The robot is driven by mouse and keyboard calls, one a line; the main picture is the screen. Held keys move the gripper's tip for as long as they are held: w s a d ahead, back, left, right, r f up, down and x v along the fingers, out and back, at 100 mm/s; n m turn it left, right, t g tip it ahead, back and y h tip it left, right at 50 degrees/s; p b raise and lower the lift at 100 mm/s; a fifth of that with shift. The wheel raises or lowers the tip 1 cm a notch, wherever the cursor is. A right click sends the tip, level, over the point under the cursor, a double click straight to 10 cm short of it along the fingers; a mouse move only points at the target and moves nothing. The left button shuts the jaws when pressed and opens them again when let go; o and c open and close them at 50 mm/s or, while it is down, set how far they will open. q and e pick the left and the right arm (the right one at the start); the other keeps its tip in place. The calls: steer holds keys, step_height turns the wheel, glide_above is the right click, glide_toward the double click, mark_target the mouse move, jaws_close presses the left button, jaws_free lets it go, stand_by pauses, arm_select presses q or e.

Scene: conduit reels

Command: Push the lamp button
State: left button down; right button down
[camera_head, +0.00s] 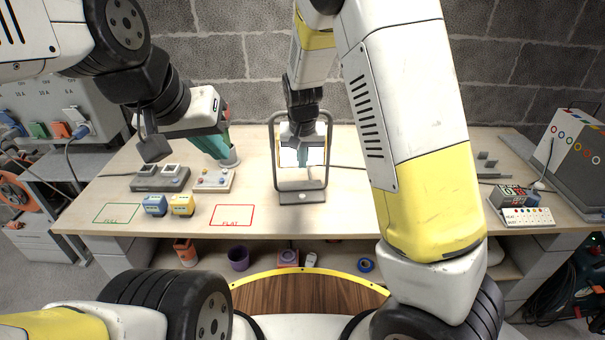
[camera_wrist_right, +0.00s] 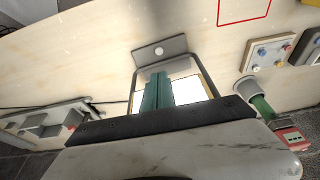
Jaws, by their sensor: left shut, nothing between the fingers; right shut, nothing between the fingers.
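The lamp (camera_head: 302,196) stands near the middle of the table, a grey frame with a bright white panel and a flat foot at the front. Its small round pale button shows on the foot, also in the right wrist view (camera_wrist_right: 159,51). My right gripper (camera_head: 304,159) is shut and empty in front of the lit panel, hiding part of it. In the right wrist view its green fingertips (camera_wrist_right: 157,75) appear just short of the foot; the gap is hard to judge. My left gripper (camera_head: 222,157) is shut and empty, left of the lamp beside a pale cup (camera_head: 231,162).
Left of the lamp are a control box with coloured knobs (camera_head: 213,180), a grey switch box (camera_head: 160,179), and blue (camera_head: 154,205) and yellow (camera_head: 182,205) blocks. A red outline (camera_head: 231,215) marks bare table. A grey cabinet (camera_head: 573,155) stands at right.

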mark_target(303, 196)
steer(key=x, duration=0.8)
steer(key=s+x, duration=0.1)
steer(key=x, duration=0.4)
steer(key=shift+f, duration=0.6)
